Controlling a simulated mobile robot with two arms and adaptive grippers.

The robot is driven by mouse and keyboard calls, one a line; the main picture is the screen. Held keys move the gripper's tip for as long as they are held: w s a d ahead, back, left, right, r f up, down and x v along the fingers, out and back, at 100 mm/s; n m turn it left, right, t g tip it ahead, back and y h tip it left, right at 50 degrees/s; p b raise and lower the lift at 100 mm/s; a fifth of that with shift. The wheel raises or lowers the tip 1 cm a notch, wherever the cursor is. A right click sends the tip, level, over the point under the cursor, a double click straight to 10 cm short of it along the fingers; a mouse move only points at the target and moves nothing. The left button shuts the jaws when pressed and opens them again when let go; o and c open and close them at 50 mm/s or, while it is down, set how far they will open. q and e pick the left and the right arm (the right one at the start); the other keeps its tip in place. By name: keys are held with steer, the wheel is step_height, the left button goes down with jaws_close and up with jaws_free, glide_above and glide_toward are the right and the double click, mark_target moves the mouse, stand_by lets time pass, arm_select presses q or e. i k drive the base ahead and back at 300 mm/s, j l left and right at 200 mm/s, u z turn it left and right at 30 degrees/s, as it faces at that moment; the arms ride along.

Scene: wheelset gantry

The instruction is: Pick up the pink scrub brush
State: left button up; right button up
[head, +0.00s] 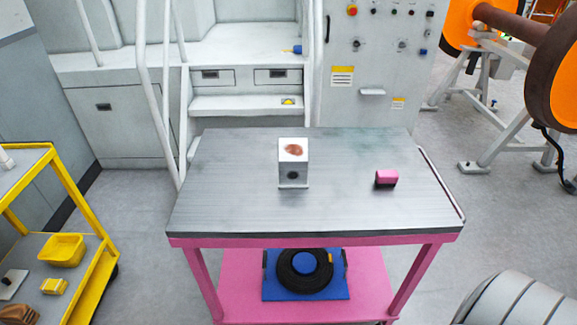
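The pink scrub brush (386,177) lies on the right part of the grey table top (240,205). It is a small pink block with a dark underside, and nothing touches it. Neither of my grippers is in view. A curved grey segmented shape at the bottom right corner looks like part of my own arm, with no fingers showing.
A white box (293,165) with a reddish patch on top stands left of the brush. The table has pink legs and a lower shelf with a black ring on a blue base (335,289). A yellow cart (95,268) stands left; white steps and a control panel stand behind.

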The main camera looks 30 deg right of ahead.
mark_target(383, 178)
steer(key=z, duration=1.8)
